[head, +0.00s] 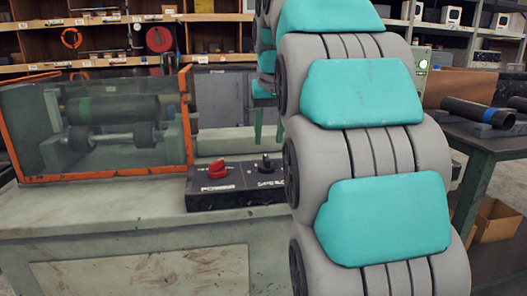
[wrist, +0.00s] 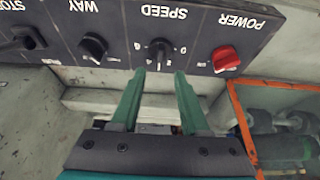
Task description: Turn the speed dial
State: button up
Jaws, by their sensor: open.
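The speed dial (wrist: 160,53) is a small black knob on the dark control box, under the upside-down word SPEED in the wrist view. In the head view a black knob (head: 265,163) shows beside the red power knob (head: 216,168), partly by my arm's edge. My gripper (wrist: 159,73) is open, with two green fingers. In the wrist view its tips lie just below the dial, one toward each side, with nothing between them. I cannot tell from this view how far they are above the dial. In the head view my arm covers the right part of the control box (head: 215,199).
In the wrist view the way knob (wrist: 93,47), the stop control (wrist: 24,42) and the red power knob (wrist: 225,58) flank the dial. An orange-framed clear guard (head: 188,125) stands left of the box. A dark pipe (head: 478,112) lies on the right table.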

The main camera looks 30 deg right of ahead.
aim_at(266, 158)
jog(key=shift+x, duration=3.15)
grip_shut()
